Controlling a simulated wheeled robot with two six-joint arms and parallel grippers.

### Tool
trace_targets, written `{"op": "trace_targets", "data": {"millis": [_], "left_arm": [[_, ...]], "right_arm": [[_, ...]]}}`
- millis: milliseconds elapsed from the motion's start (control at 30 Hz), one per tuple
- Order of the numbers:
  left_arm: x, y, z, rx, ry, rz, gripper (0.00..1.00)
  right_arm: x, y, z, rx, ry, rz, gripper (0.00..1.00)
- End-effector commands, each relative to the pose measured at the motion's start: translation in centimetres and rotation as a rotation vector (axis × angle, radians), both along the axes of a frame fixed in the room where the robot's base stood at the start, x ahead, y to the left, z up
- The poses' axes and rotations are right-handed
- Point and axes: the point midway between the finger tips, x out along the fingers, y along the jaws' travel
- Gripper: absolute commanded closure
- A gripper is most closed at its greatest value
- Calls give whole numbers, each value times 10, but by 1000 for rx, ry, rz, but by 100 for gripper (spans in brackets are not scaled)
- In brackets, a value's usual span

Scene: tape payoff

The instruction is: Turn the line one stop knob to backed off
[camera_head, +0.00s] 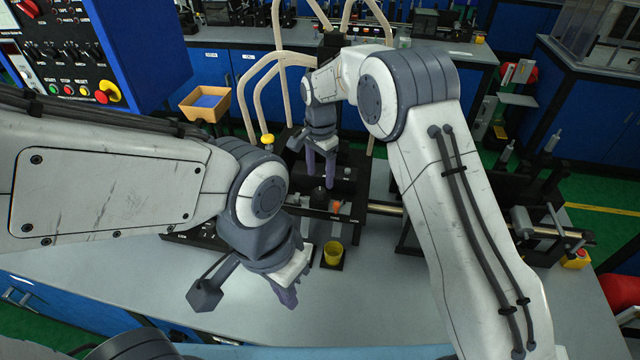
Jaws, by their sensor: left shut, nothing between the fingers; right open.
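I cannot tell for sure which part is the line one stop knob, and I see no readable label for it. The black bench fixture (352,186) stands in the middle of the worktop, partly hidden by my arms. My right gripper (321,178) is open and points down over the fixture, its purple fingers just above a dark round part (319,197). I cannot tell whether they touch it. My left gripper (289,301) is shut and empty, low over the bare worktop in front of the fixture and left of a yellow cup-like part (333,254).
A blue control panel (60,50) with switches and buttons is at upper left. A yellow-topped post (267,140) and pale curved tubes (277,80) rise behind the fixture. A steel bar (385,209) runs right.

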Motion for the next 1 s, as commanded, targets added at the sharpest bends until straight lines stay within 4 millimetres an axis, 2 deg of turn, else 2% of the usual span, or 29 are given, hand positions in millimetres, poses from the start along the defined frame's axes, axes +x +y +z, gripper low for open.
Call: {"op": "trace_targets", "data": {"millis": [100, 300, 500, 700, 767, 800, 867, 900, 1000], "left_arm": [[0, 0, 11, 0, 0, 0, 100], [0, 0, 19, 0, 0, -2, 100], [0, 0, 20, 0, 0, -3, 100], [0, 0, 19, 0, 0, -3, 100], [0, 0, 19, 0, 0, -3, 100], [0, 0, 19, 0, 0, -3, 100], [0, 0, 19, 0, 0, -3, 100], [0, 0, 19, 0, 0, -3, 100], [0, 0, 19, 0, 0, -3, 100]], "right_arm": [[-1, 0, -21, -2, 5, 1, 31], [-1, 0, -47, -1, 2, 2, 31], [-1, 0, -56, 1, -1, 2, 31], [0, 0, -56, 1, -1, 2, 31], [0, 0, -56, 1, -1, 2, 54], [0, 0, -56, 1, -1, 2, 69], [0, 0, -56, 1, -1, 2, 92], [0, 0, -56, 1, -1, 2, 100], [0, 0, -56, 1, -1, 3, 100]]}}
